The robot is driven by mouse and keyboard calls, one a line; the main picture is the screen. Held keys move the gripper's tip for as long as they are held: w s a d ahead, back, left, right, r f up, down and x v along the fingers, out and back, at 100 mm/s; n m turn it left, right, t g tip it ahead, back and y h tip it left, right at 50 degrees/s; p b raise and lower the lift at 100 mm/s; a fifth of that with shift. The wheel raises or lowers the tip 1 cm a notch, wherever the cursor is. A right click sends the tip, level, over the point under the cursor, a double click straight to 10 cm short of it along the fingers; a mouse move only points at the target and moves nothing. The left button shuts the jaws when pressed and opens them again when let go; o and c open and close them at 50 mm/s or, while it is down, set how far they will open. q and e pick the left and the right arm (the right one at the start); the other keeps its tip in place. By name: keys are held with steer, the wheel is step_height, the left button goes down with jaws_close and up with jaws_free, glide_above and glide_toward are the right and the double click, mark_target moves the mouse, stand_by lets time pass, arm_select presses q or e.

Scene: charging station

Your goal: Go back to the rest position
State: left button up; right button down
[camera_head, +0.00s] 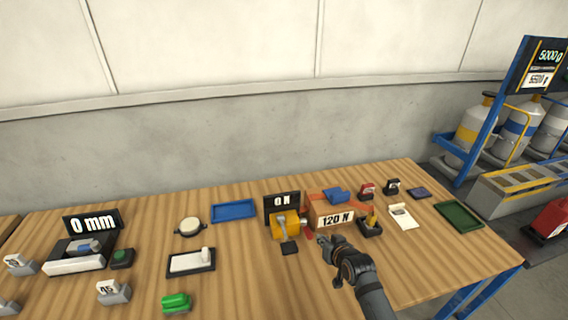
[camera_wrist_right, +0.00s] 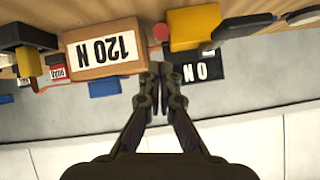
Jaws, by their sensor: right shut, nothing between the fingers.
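My right gripper (camera_head: 323,241) is shut and empty above the table (camera_head: 225,280), in front of the orange box marked 120 N (camera_head: 318,208). In the right wrist view the picture is upside down, and the closed fingertips (camera_wrist_right: 155,72) show beside the 120 N box (camera_wrist_right: 100,50) and the black 0 N display (camera_wrist_right: 198,68). The yellow device (camera_head: 284,226) stands under the 0 N display (camera_head: 281,200), left of my gripper. My left gripper does not show in either view.
A joystick-like black and yellow device (camera_head: 370,225) stands close to the right of my gripper. Blue tray (camera_head: 234,210), green tray (camera_head: 459,213) and a 0 mm display (camera_head: 91,221) are on the table. Shelving with gas bottles (camera_head: 475,125) stands beyond the right end.

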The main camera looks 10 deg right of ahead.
steer(key=s+r+n+g+h, duration=0.15)
steer(key=s+g, duration=0.65)
steer(key=s, duration=1.8)
steer(key=s+d+f+g, duration=0.1)
steer(key=d+f, duration=0.1)
steer(key=f, duration=1.1)
steer(key=s+d+f, duration=0.1)
steer(key=f, duration=1.2)
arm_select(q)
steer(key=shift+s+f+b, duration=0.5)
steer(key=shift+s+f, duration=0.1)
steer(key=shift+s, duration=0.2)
arm_select(e)
steer(key=s+d+f+g, duration=0.1)
steer(key=s+f, duration=1.7)
steer(key=s, duration=0.1)
steer(key=shift+d+f, duration=0.15)
steer(key=shift+d, duration=0.1)
